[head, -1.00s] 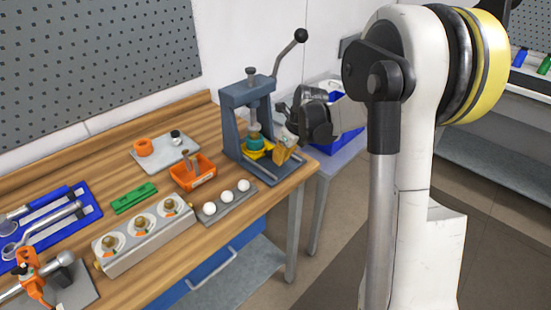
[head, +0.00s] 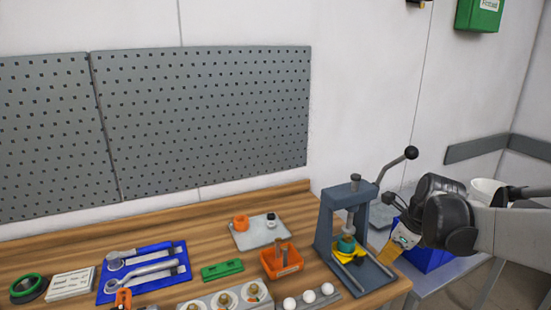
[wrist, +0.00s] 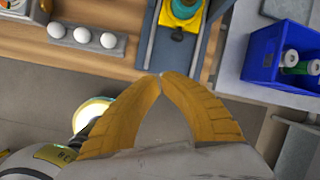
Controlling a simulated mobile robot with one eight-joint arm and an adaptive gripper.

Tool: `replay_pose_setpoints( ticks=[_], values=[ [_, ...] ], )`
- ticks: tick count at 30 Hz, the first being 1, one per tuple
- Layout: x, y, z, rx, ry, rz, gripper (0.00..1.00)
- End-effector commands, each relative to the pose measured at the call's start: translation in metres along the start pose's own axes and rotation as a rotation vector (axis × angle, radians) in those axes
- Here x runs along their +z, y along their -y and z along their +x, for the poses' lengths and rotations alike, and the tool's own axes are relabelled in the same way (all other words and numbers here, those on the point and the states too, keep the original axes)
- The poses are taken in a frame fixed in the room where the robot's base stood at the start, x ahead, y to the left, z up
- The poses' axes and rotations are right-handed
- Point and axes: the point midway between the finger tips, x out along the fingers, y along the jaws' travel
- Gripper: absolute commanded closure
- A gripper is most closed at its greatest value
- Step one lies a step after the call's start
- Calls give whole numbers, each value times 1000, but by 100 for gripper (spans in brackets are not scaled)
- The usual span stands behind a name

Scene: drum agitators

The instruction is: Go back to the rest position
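My gripper (wrist: 161,77) shows in the wrist view as two curved yellow fingers with their tips together and nothing between them. It hangs over the gap at the bench's front edge, short of the press. In the head view my gripper (head: 389,254) is at the right, just in front of and beside the blue-grey press (head: 328,226). The press holds a teal round part (head: 346,243) on a yellow fixture; the same part shows at the top of the wrist view (wrist: 184,8).
An orange bin (head: 281,262), white balls on a grey strip (head: 309,297), a green block (head: 222,270) and a blue tool tray (head: 143,272) lie on the wooden bench. A blue crate (wrist: 280,50) stands right of the press. Floor shows below my gripper.

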Motion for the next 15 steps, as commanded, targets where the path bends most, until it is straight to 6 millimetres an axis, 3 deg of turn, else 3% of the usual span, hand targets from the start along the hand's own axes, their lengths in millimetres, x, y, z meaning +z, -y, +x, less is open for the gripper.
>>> replay_pose_setpoints(
  ticks=[3, 7, 12, 15],
  values=[
    [9, -49, -33, -47, -8, -423, 100],
    [9, -102, -60, -109, -39, -948, 100],
    [-5, -164, -80, -185, -111, -1615, 100],
    [-16, -191, -84, -219, -165, -1940, 100]
  ],
)
